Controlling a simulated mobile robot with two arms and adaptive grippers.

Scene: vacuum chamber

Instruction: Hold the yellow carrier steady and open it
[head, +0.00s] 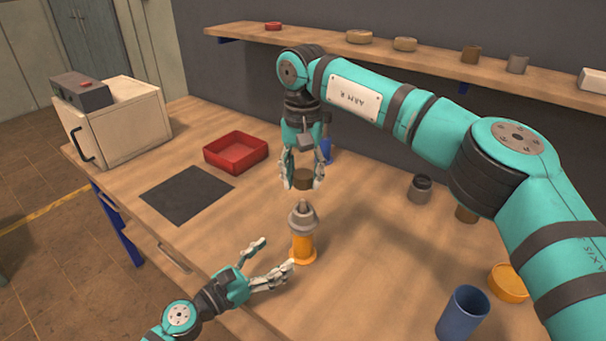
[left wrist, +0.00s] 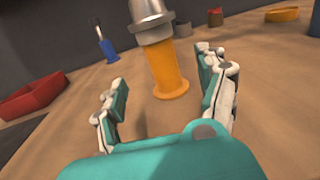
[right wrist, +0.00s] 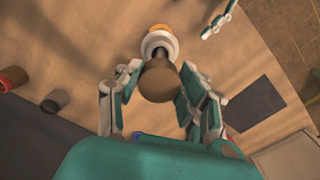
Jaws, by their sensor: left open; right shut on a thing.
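The yellow carrier (head: 303,250) stands upright on the workbench with a grey top part (head: 302,218). It also shows in the left wrist view (left wrist: 166,68), ahead of and between the open fingers. My left gripper (head: 278,254) is open and empty, low beside the carrier, with no clear contact.
A red tray (head: 236,165) and a dark mat (head: 186,192) lie to the left, near a cream box-shaped unit (head: 130,120). A blue cup (head: 462,312), a yellow round dish (head: 508,284) and a grey jar (head: 420,187) stand right. A shelf (head: 430,62) runs behind.

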